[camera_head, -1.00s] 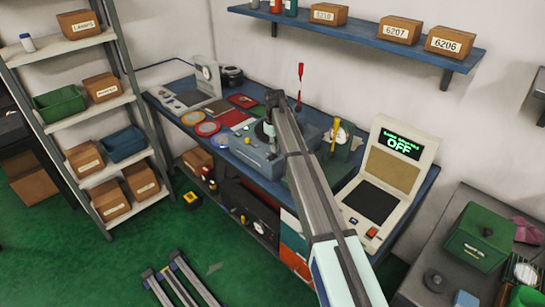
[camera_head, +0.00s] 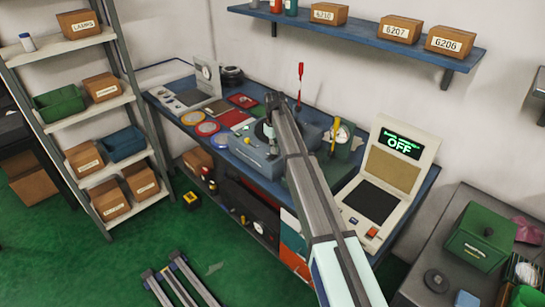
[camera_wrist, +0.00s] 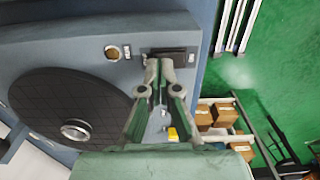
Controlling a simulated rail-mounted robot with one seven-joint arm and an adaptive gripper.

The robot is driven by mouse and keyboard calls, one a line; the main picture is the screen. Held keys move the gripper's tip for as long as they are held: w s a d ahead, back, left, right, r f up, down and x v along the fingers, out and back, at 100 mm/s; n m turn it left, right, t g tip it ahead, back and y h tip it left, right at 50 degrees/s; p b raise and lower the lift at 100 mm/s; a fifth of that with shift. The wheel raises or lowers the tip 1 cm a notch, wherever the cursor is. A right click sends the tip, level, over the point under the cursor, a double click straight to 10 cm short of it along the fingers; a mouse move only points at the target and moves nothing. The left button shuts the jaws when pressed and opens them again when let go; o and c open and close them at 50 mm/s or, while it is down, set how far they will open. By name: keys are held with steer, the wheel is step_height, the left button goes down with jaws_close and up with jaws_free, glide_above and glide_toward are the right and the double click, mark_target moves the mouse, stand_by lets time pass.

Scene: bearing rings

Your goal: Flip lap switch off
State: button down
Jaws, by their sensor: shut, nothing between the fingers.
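The lap machine (camera_head: 250,152) is a blue-grey box on the bench. In the wrist view its top (camera_wrist: 60,48) carries a dark round lap plate (camera_wrist: 65,108) with a metal centre knob. A round amber button or lamp (camera_wrist: 112,53) sits near its edge. A dark rectangular panel (camera_wrist: 178,51) is beside it, most likely the switch plate; the fingers partly cover it, and the lever's position cannot be told. My gripper (camera_wrist: 159,63) is shut and empty, its tips at or just over that panel; contact is unclear. In the head view my gripper (camera_head: 268,128) is small above the machine.
A beige console (camera_head: 384,185) with a screen reading OFF stands right of the machine. Coloured round trays (camera_head: 207,128) lie to the left. A red-handled tool (camera_head: 300,78) stands upright behind. A shelf with boxes (camera_head: 399,30) hangs above. Green floor lies in front.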

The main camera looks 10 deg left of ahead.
steer(key=shift+f, duration=0.65)
steer(key=shift+r, duration=0.15)
steer(key=shift+r+p, duration=1.25)
steer(key=shift+r, duration=2.15)
